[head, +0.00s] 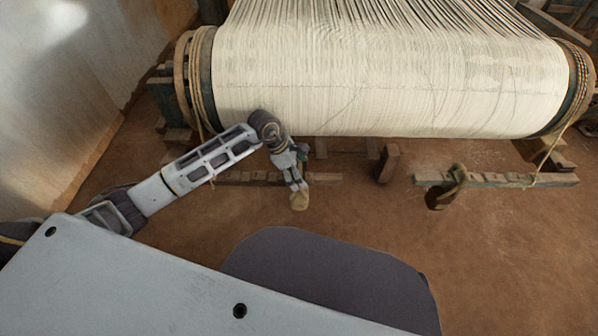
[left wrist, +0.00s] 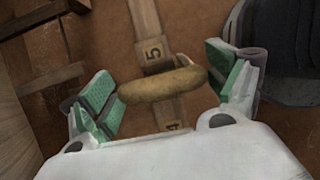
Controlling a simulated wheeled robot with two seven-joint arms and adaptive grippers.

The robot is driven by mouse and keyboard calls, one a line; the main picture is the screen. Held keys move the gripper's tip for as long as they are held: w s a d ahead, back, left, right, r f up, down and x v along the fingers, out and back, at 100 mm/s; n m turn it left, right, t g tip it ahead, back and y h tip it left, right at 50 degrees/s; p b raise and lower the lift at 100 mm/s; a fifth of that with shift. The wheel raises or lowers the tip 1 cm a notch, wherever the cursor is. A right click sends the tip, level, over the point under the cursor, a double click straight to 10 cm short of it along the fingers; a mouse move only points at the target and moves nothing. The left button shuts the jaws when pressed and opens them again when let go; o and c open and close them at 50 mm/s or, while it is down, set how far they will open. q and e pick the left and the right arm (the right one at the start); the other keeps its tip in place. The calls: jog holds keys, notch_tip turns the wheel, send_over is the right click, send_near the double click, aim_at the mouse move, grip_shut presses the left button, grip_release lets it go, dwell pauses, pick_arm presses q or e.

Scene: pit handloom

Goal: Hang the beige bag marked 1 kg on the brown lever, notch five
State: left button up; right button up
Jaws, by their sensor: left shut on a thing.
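My left gripper (head: 297,186) is shut on a small beige bag (head: 300,201), just in front of the left wooden lever (head: 325,179) below the loom's roll. In the left wrist view the bag (left wrist: 160,85) lies crosswise between the green finger pads of the gripper (left wrist: 162,88). Behind it runs the brown lever (left wrist: 145,18), with the number 5 showing above the bag and 4 below it. The bag hides part of the lever between these numbers. I cannot tell whether the bag touches the lever. No weight mark on the bag is readable. My right gripper is not in view.
The large roll of pale warp threads (head: 390,85) spans the back. A short wooden post (head: 388,163) stands between the levers. Bare floor (head: 500,260) is free at the front right.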

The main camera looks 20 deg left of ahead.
pick_arm(q)
jog(key=o, duration=1.7)
jog(key=shift+o, duration=0.8)
jog(key=shift+f, duration=0.1)
jog(key=shift+s, duration=0.1)
jog(key=shift+v, duration=3.8)
